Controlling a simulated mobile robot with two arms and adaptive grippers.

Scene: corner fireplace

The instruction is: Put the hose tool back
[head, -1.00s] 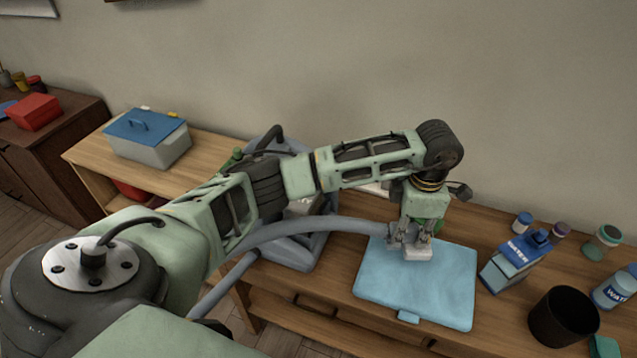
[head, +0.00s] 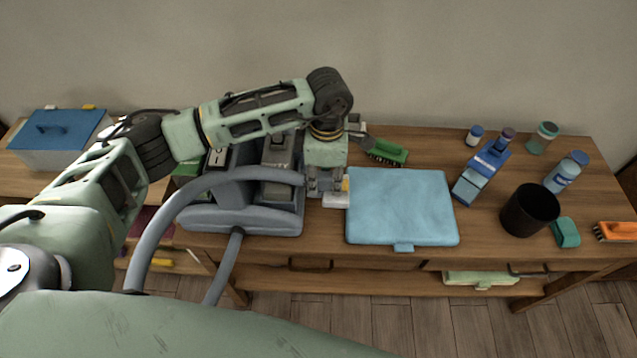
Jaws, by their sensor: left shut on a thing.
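The hose tool (head: 336,200) is a small pale head at the end of a thick grey hose (head: 190,190). My left gripper (head: 326,190) points down and is shut on the hose tool; its fingers hide much of it. The tool is between the grey machine (head: 240,218) and the light blue pad (head: 400,205), close to the machine's right side. I cannot tell whether it touches the machine or the bench. The hose arches in front of the machine, and my arm covers part of the machine's top. My right gripper is not in view.
On the wooden bench (head: 490,250) a green brush (head: 387,152) lies behind the pad. A blue-and-grey carton (head: 482,172), black cup (head: 529,211), several jars and an orange brush (head: 614,231) are at right. A blue-lidded box (head: 58,138) is at far left.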

